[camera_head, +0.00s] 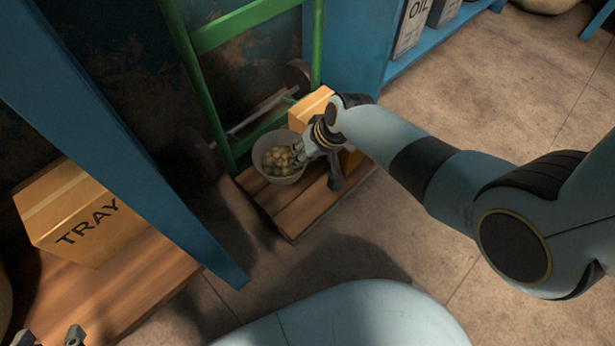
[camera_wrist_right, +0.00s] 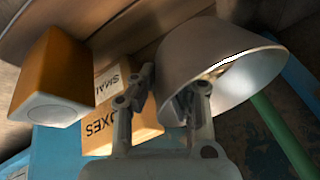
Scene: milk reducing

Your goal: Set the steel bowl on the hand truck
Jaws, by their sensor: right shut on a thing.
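The steel bowl (camera_head: 264,155), holding pale yellowish lumps, is over the wooden platform (camera_head: 290,222) of the green hand truck (camera_head: 202,85). I cannot tell whether its base touches the wood. My right gripper (camera_head: 302,157) is at the bowl's right side, shut on its wall. In the right wrist view the bowl (camera_wrist_right: 205,50) shows large, with one finger of the gripper (camera_wrist_right: 172,90) against its rim. My left gripper (camera_head: 48,338) shows only as two spread fingertips at the bottom left edge, apart and empty.
A TRAY box (camera_head: 75,205) and blue post (camera_head: 130,150) are left. Floor at right is clear.

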